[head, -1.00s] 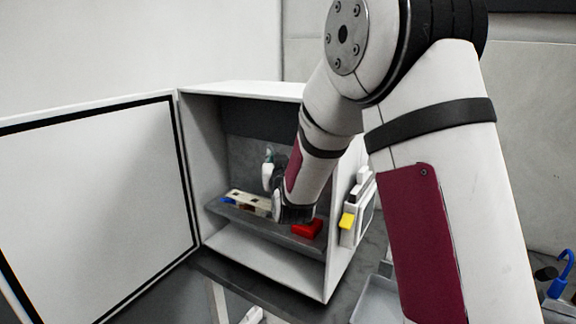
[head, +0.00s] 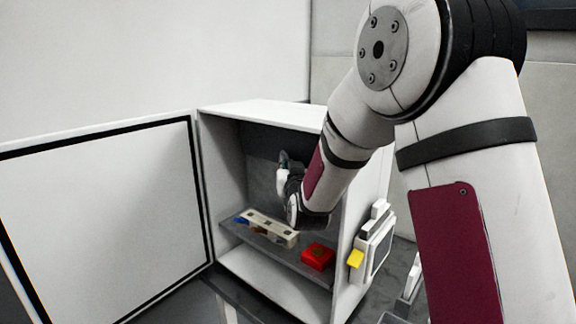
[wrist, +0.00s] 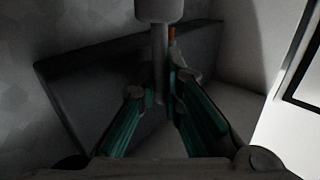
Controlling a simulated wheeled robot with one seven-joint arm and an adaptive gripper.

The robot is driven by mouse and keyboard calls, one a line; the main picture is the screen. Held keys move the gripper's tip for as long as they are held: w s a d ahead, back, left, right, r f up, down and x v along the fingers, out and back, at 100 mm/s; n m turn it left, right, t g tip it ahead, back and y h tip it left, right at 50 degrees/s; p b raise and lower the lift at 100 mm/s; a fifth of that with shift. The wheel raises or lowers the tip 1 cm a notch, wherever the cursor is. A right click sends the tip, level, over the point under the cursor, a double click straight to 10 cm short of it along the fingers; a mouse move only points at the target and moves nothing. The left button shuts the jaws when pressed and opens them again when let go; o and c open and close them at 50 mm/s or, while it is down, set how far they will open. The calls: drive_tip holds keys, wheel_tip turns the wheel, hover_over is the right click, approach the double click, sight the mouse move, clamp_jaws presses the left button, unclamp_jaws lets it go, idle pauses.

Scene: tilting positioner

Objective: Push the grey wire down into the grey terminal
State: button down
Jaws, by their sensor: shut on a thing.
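My gripper (head: 283,163) is inside the open cabinet, above the back of the pale terminal strip (head: 268,224) and apart from it. In the wrist view the two green-padded fingers of my gripper (wrist: 163,92) are closed in on a thin grey piece (wrist: 159,62), which looks like the grey wire. It runs up to a thicker grey cylinder at the top edge. A small orange bit shows beside it. The strip has several dark openings on top and blue and brown pieces at its front. Which opening is the grey terminal cannot be told. The wire's lower end is hidden.
A red block (head: 318,256) sits on the shelf right of the strip. The cabinet door (head: 95,225) stands open to the left. A grey-white device (head: 376,245) with a yellow part is on the cabinet's right outer side. The cabinet walls enclose my gripper.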

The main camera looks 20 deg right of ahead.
drive_tip(key=shift+f+b, duration=0.7)
drive_tip(key=shift+f, duration=2.05)
drive_tip(key=shift+f+b, duration=0.5)
drive_tip(key=shift+f, duration=1.6)
drive_tip(key=c, duration=1.7)
unclamp_jaws()
drive_tip(key=shift+o, duration=0.2)
drive_tip(key=s, duration=0.7)
drive_tip(key=shift+s+a, duration=0.25)
drive_tip(key=shift+a, duration=0.1)
